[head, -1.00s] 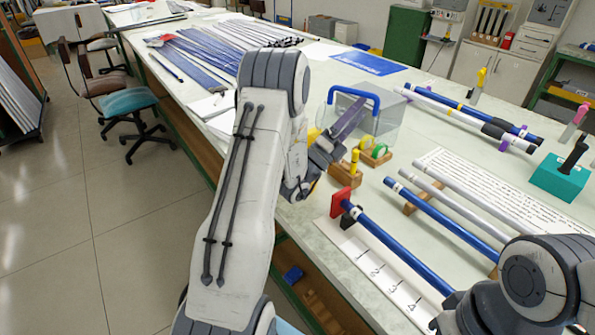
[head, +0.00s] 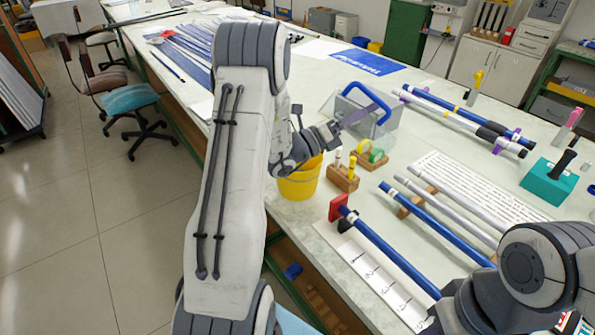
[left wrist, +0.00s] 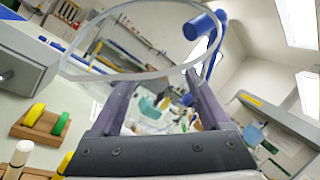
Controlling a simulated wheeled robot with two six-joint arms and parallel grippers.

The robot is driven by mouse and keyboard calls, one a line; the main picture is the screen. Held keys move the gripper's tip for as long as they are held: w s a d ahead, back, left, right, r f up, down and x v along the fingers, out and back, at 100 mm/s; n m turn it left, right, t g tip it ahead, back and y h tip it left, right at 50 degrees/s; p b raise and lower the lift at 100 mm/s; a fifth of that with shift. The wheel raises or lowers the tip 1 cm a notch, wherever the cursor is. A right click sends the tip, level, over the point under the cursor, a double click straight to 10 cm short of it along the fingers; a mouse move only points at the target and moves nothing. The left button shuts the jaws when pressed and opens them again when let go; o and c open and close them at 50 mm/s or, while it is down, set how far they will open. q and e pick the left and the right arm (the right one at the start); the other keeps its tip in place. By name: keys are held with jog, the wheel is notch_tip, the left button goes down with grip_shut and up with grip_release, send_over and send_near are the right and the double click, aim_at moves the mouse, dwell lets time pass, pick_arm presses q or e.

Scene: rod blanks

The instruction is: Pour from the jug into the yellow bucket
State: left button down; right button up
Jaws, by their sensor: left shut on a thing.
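The clear jug (head: 338,108) with a blue handle (head: 381,107) is at the middle of the head view, tilted, over the bench. The jug's clear rim (left wrist: 130,76) and blue handle (left wrist: 200,25) show in the left wrist view beyond the fingers. The yellow bucket (head: 300,184) stands at the bench's near left edge, left of and nearer than the jug. My left wrist partly hides its top. I cannot tell what the jug holds. My right gripper is out of view.
Blue and grey rods (head: 435,222) lie to the right. A teal holder (head: 549,180) stands farther right.

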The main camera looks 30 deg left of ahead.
pick_arm(q)
jog(key=shift+f, duration=0.1)
jog(key=shift+a+r+m+g+p, duration=0.1)
jog(key=shift+r+m+g+p, duration=0.6)
jog(key=shift+p, duration=0.35)
jog(key=shift+f+m+g, duration=0.15)
jog(key=shift+m+g, duration=0.15)
jog(key=shift+m, duration=0.2)
jog(key=shift+f, duration=0.25)
jog(key=shift+r+p, duration=0.1)
jog(key=shift+p, duration=0.2)
